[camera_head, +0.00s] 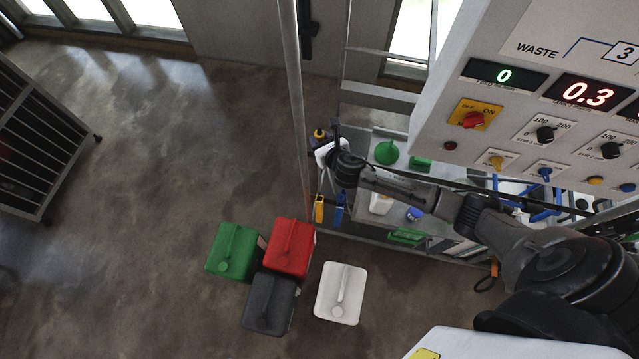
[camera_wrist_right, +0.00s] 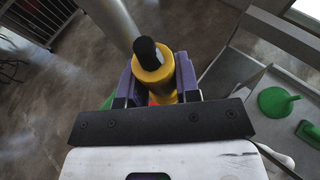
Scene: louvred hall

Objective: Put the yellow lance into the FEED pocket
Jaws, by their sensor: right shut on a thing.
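The yellow lance (camera_wrist_right: 153,72) has a yellow body and a black top end. In the right wrist view it stands between the purple fingers of my right gripper (camera_wrist_right: 158,80), which is shut on it. In the head view the right gripper (camera_head: 319,140) is beside the upright metal post, with a little of the lance (camera_head: 319,133) showing; the rest is hidden. I cannot make out a pocket marked FEED. A yellow piece (camera_head: 319,209) and a blue piece (camera_head: 340,208) hang side by side below the gripper; I cannot tell what they are. My left gripper is not in view.
A metal post (camera_head: 292,100) stands left of the bench (camera_head: 365,232), which holds a green funnel (camera_head: 387,152). A control panel (camera_head: 540,100) overhangs at right. Green (camera_head: 232,250), red (camera_head: 289,246), black (camera_head: 269,302) and white (camera_head: 340,292) canisters stand on the floor.

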